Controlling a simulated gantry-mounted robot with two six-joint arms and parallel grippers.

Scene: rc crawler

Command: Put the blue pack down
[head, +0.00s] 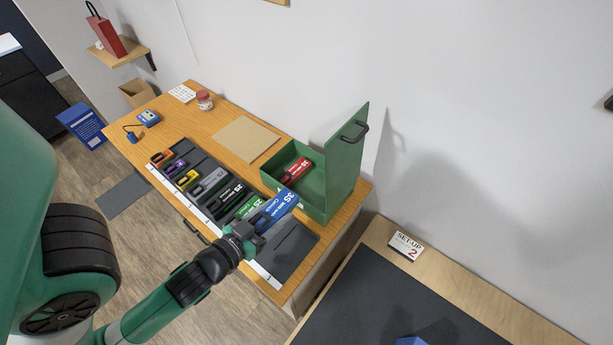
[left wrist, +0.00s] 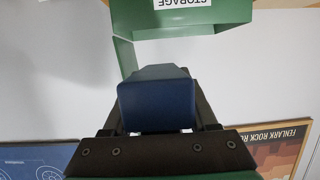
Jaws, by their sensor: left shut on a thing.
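The blue pack (head: 280,206), with white lettering, is in my left gripper (head: 257,228), which is shut on its near end. In the head view it appears over the dark rack (head: 293,247) at the near right of the wooden bench, close to the green box. Its height above the rack is hard to tell. In the left wrist view the blue pack (left wrist: 157,105) sits between my fingers, with a green box (left wrist: 185,22) labelled STORAGE beyond it. My right gripper is not in view.
A row of coloured packs, including a green one (head: 247,207) and a black one (head: 228,197), lies in the rack. The open green box (head: 311,207) holds a red pack (head: 298,169); its lid (head: 346,165) stands upright. The rack's right end looks empty.

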